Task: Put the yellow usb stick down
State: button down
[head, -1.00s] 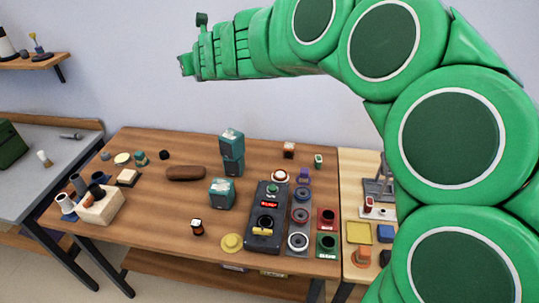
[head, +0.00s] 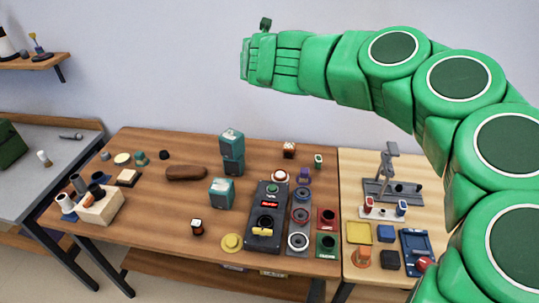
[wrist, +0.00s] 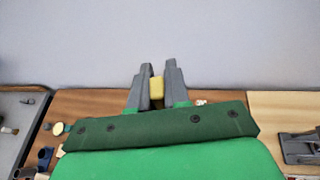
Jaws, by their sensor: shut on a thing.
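My gripper (wrist: 156,82) is in the wrist view, its two grey fingers shut on the yellow usb stick (wrist: 157,88). The stick shows as a small yellow block between the fingers, with the pale wall behind it; its lower part is partly hidden. In the head view my green arm reaches in from the right, its end high above the back of the wooden table (head: 130,215). The fingers and the stick cannot be made out there.
A dark tester box (head: 266,215) with a yellow bar stands at the table's front right. Nearby are a yellow round piece (head: 232,242), teal blocks (head: 222,193) and red (head: 327,217) and green (head: 328,245) bins. Bare wood shows at the middle left.

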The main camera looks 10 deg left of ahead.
jog(key=w+d+f+m+h, duration=0.1)
jog(key=d+f+m+h, duration=0.15)
jog(key=d, duration=0.25)
notch_tip(320, 180, down, 25)
jog(key=shift+n, duration=0.25)
jog(key=shift+w+a+f, duration=0.7)
jog(key=shift+w+f, duration=0.95)
jog(key=shift+w, duration=0.55)
jog(key=shift+w+a+f, duration=0.75)
jog(key=shift+w+f, duration=0.85)
jog(key=shift+w, duration=0.55)
jog(key=shift+w+a+f, duration=0.7)
jog(key=shift+w+f, duration=0.95)
jog(key=shift+w, duration=0.55)
jog(key=shift+w, duration=0.1)
jog(key=shift+w+f, duration=0.1)
jog(key=shift+f, duration=1.55)
jog(key=shift+f, duration=0.1)
